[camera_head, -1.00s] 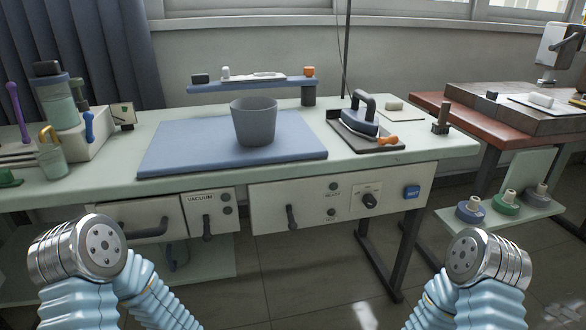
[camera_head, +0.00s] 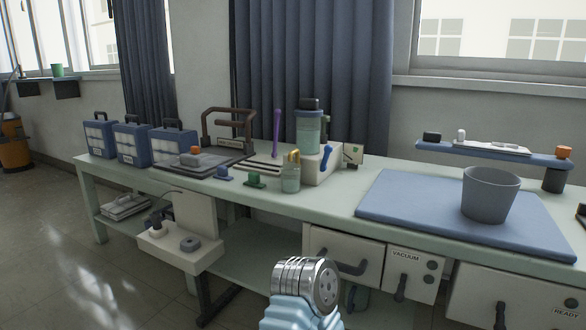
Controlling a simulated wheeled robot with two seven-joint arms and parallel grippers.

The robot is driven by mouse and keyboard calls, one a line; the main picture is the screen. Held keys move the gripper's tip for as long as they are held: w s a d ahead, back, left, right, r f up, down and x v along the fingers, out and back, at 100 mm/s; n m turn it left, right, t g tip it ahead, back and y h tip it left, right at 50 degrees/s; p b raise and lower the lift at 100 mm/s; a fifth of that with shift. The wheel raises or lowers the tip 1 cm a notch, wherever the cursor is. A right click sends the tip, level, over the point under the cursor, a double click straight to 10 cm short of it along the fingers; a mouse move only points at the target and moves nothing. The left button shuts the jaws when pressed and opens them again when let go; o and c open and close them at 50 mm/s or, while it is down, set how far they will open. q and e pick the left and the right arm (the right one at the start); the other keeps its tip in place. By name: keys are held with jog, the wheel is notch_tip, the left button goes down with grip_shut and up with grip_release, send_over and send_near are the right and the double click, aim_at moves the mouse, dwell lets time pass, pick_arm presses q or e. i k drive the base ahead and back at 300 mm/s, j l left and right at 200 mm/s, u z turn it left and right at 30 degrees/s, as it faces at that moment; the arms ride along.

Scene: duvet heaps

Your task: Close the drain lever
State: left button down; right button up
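No label marked drain shows, so I cannot tell for sure which lever is the drain lever. A dark lever (camera_head: 400,288) hangs roughly upright on the panel marked VACUUM (camera_head: 412,263). A dark horizontal handle (camera_head: 345,267) is on the pale panel to its left. Another dark lever (camera_head: 499,317) is on the panel at the lower right, partly cut off by the frame. A metal joint with pale blue sleeving, part of my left arm, rises at the bottom middle, in front of the bench. Neither of my grippers shows.
The pale green bench (camera_head: 330,215) runs across. On it are a blue mat (camera_head: 420,215), a grey bucket (camera_head: 489,196), bottles and several blue cases. A low tray (camera_head: 180,255) hangs off the front left. The floor at left is clear.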

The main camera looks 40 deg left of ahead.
aim_at(328, 149)
jog(key=u, duration=1.45)
